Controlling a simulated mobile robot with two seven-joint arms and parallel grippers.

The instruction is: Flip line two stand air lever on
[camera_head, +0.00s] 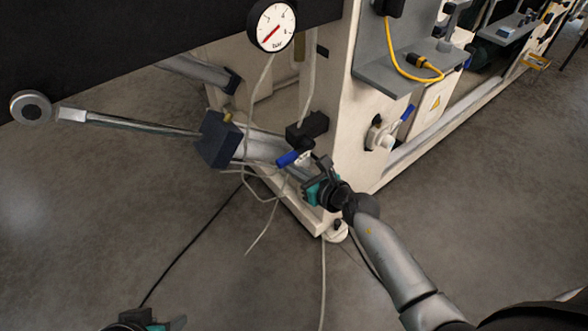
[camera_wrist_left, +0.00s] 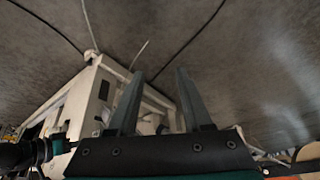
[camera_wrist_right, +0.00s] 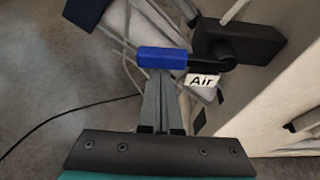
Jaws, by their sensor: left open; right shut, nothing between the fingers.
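The air lever has a blue handle (camera_wrist_right: 162,57) and a black valve body (camera_wrist_right: 240,42), with a white "Air" tag (camera_wrist_right: 202,81) beside it in the right wrist view. In the head view the blue handle (camera_head: 288,158) points down and left from the black valve body (camera_head: 306,130) on the stand. My right gripper (camera_wrist_right: 164,78) is shut and empty, its fingertips just below the blue handle; I cannot tell whether they touch. The head view shows this gripper (camera_head: 308,172) beside the lever. My left gripper (camera_wrist_left: 157,75) is open and empty, and its body shows at the bottom of the head view.
A second blue lever (camera_head: 408,112) sits on the cream frame to the right. A pressure gauge (camera_head: 271,26) hangs above. Loose grey hoses and a black cable (camera_head: 190,245) run across the floor. A metal shaft (camera_head: 130,122) sticks out left. The floor at lower left is mostly clear.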

